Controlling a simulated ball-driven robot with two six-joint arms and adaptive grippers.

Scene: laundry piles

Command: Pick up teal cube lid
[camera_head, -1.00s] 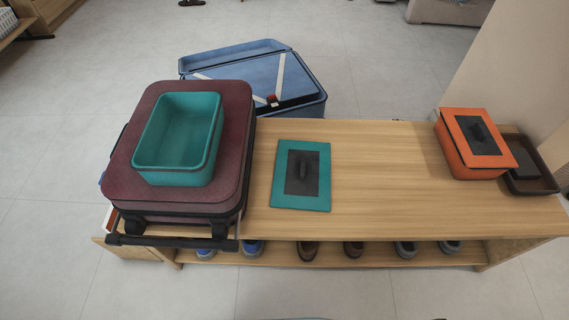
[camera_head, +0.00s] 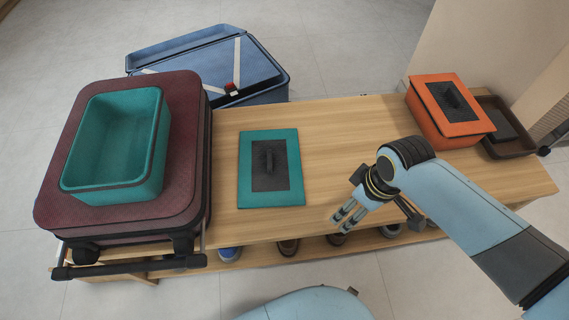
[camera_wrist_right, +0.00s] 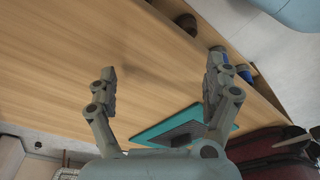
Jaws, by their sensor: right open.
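The teal cube lid (camera_head: 246,181) lies flat on the wooden bench, with a dark panel and a raised handle (camera_head: 269,160) on top. It also shows in the right wrist view (camera_wrist_right: 160,130), partly hidden behind a finger. The open teal box (camera_head: 118,140) sits empty on a maroon suitcase to the left. My right gripper (camera_head: 344,220) is open and empty, over the front of the bench, to the right of the lid and apart from it. Its two spread fingers show in the right wrist view (camera_wrist_right: 160,85). My left gripper is not in view.
The maroon suitcase (camera_head: 188,85) stands at the bench's left end. An orange lidded box (camera_head: 430,115) and a dark tray (camera_head: 497,147) are at the right end. An open blue suitcase (camera_head: 265,75) lies behind. The wooden bench top (camera_head: 335,130) is clear right of the lid; shoes (camera_head: 230,253) sit below.

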